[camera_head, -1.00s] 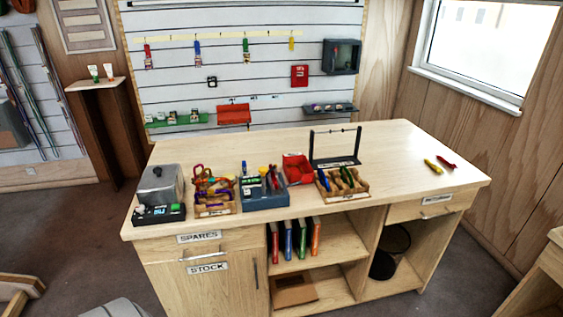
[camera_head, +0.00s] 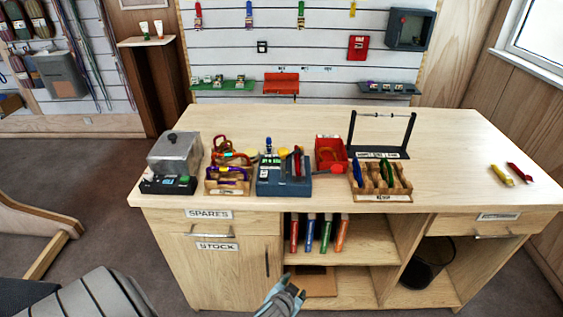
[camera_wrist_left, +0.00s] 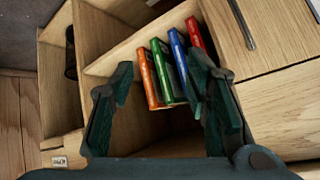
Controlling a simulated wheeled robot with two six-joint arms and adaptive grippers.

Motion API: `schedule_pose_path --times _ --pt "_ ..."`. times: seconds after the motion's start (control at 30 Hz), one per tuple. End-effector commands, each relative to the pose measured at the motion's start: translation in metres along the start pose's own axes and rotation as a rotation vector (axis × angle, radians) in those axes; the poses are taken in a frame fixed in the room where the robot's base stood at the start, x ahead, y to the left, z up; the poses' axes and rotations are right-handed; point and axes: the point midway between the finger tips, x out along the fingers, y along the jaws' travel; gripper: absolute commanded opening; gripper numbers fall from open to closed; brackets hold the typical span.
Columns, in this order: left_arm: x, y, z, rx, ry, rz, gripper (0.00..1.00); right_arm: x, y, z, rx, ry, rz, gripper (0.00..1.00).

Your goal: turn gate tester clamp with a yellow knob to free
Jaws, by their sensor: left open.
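The gate tester (camera_head: 284,185) is a blue-grey block near the front edge of the bench, left of centre in the head view. A yellow knob (camera_head: 283,152) shows on top of it, beside a red piece and a blue-topped post. The clamp's setting is too small to read. My left gripper (camera_head: 287,292) is low in front of the bench, below and apart from the tester. In the left wrist view its two fingers (camera_wrist_left: 160,85) are spread and empty, facing the shelf. My right gripper is not in view.
A metal box (camera_head: 175,152) and a wooden rack of coloured gear (camera_head: 228,187) stand left of the tester. A red bin (camera_head: 330,152) and another wooden rack (camera_head: 381,193) stand to its right. The bench's right side is mostly clear.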

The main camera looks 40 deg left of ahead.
Motion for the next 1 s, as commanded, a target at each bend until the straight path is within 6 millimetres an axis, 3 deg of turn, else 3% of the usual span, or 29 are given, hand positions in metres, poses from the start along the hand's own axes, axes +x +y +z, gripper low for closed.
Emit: schedule_pose_path --times 0.03,0.1,0.2,0.3,0.4,0.53,0.8,1.0 --pt "-0.005 -0.016 -0.064 -0.047 0.141 -0.072 0.44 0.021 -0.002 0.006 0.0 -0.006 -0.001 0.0" --pt "-0.046 -0.054 -0.149 -0.143 0.33 -0.194 0.44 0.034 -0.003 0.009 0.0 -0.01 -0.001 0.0" --pt "-0.119 -0.105 -0.22 -0.296 0.541 -0.335 0.44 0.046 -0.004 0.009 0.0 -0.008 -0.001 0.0" --pt "-0.17 -0.136 -0.244 -0.406 0.659 -0.414 0.44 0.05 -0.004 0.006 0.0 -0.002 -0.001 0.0" --pt "-0.184 -0.149 -0.255 -0.442 0.697 -0.439 0.44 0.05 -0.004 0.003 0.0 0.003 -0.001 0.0" --pt "-0.17 -0.162 -0.27 -0.439 0.699 -0.441 0.44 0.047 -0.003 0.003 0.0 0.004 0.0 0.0" --pt "-0.116 -0.2 -0.308 -0.439 0.696 -0.438 0.44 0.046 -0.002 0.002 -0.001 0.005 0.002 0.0" --pt "-0.094 -0.216 -0.323 -0.439 0.695 -0.436 0.44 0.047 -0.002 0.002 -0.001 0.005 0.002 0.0"
